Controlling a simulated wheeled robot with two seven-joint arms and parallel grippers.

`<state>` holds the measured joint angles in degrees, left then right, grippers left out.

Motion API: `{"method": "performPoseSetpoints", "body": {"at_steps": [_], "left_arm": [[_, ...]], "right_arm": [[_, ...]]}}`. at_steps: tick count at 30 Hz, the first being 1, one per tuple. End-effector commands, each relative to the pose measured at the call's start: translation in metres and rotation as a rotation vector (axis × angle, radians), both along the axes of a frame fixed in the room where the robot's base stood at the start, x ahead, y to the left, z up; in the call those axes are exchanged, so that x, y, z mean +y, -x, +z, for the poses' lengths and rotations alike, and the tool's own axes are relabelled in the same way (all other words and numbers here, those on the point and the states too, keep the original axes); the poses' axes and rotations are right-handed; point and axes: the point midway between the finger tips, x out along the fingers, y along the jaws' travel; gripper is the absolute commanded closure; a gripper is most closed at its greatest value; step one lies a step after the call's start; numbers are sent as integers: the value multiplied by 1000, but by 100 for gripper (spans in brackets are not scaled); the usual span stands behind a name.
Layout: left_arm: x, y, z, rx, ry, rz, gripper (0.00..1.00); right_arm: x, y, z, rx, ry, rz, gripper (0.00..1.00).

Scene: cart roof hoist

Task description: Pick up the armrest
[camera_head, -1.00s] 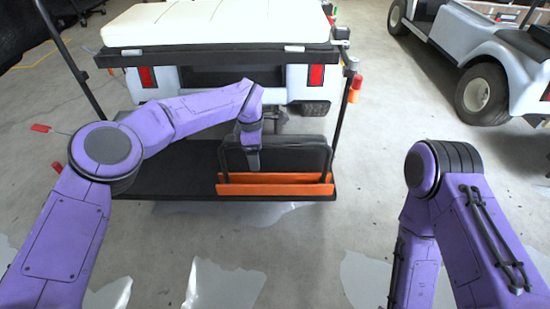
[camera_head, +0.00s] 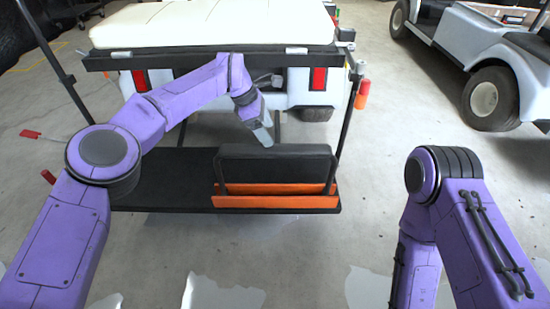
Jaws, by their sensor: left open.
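The armrest (camera_head: 275,165) is a black padded bar with a dark frame. It stands upright in an orange holder (camera_head: 275,202) at the right part of the cart's black rear platform (camera_head: 160,180). My left gripper (camera_head: 265,140) is open and empty. It points down just above the armrest's top edge, near its middle. I cannot tell whether it touches the armrest. My right arm (camera_head: 445,225) hangs at the right, and its gripper is out of view.
The white cart with a cream seat (camera_head: 210,25) stands behind the platform. Dark posts rise at both sides, the right one with an orange-red piece (camera_head: 362,95). Another cart (camera_head: 480,60) is at the upper right. The floor right of the platform is clear.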

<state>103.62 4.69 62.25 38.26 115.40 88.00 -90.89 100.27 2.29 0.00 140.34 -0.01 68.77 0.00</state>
Motion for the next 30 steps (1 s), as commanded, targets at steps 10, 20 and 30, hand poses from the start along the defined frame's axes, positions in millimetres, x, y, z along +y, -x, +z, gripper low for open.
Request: {"method": "performPoseSetpoints", "body": {"at_steps": [10,20,30], "left_arm": [[-21,1,-53,1,-2,-2,21],[-35,1,-96,0,-1,0,21],[-34,1,-95,0,-1,0,80]], "right_arm": [[0,0,-17,1,-1,0,57],[0,0,-34,1,-1,0,57],[0,0,-32,1,-1,0,57]]}}
